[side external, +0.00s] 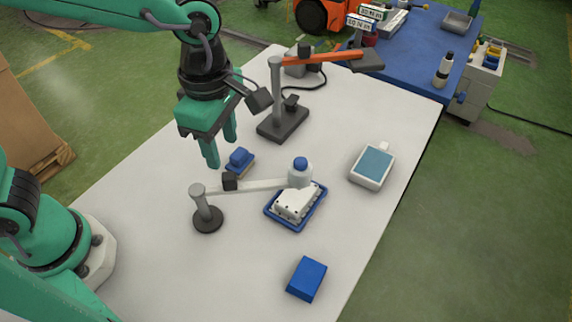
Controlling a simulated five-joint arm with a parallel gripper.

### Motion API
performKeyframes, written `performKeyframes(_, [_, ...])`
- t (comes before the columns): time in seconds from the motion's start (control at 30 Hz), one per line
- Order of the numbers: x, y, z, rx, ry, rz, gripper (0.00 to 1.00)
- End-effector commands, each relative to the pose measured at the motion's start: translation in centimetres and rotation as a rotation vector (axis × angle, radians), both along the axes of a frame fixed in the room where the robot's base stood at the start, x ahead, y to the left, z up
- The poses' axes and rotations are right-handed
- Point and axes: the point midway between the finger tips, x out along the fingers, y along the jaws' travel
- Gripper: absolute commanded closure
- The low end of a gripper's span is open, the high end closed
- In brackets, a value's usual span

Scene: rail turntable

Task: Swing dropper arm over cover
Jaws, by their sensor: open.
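The dropper arm (258,185) is a pale bar on a grey post with a round dark base. It reaches right to a white bottle (299,178) with a blue cap at its end. The cover (294,205) is a white block-like piece lying in a blue-rimmed tray (309,220). In this view the bottle overlaps the far edge of the tray; I cannot tell whether it is directly above the cover. My gripper (221,151) is green, open and empty, pointing down above the table, behind the dropper arm's post and apart from it.
A blue brush-like block (239,160) lies below and right of my gripper. A dark-based stand with an orange arm (322,57) stands behind. A scale-like device (372,167) is at right, and a blue block (306,278) is in front. The white table's (140,205) left part is clear.

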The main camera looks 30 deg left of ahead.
Motion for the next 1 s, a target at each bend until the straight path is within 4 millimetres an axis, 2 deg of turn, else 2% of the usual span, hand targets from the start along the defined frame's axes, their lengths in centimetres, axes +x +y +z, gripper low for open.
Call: performKeyframes(1.0, [-0.01,-0.01,-0.16,0.001,0.0,-1.459,0.56])
